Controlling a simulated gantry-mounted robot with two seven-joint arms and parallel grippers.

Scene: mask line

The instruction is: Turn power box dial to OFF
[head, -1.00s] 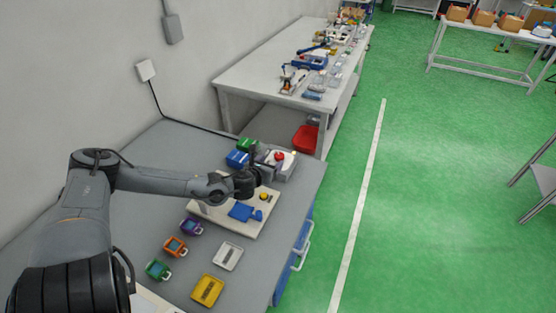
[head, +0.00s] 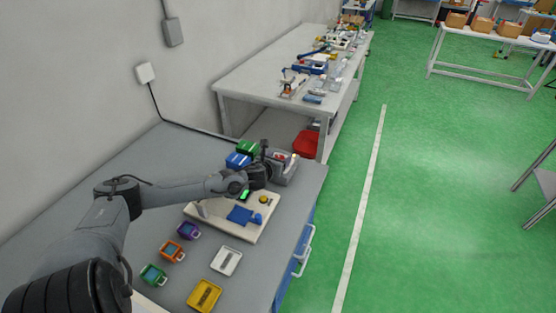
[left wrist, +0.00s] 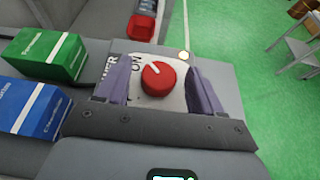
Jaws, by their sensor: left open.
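The power box (head: 286,173) is a grey box with a light top at the far end of the grey table. In the left wrist view its red dial (left wrist: 158,78) has a white pointer mark, which points up and to the left. The printed letters "ON" and "POWER" show left of the dial, partly hidden. My left gripper (left wrist: 157,72) is open, with one finger on each side of the dial. I cannot tell whether the fingers touch it. In the head view, my left gripper (head: 266,158) covers part of the box. My right gripper is not in view.
A green box (left wrist: 45,52) and a blue box (left wrist: 33,105) stand left of the power box. A cream board (head: 222,226) with a blue part lies nearer on the table (head: 165,150). Small coloured bins and trays stand in front. A wall lies to the left.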

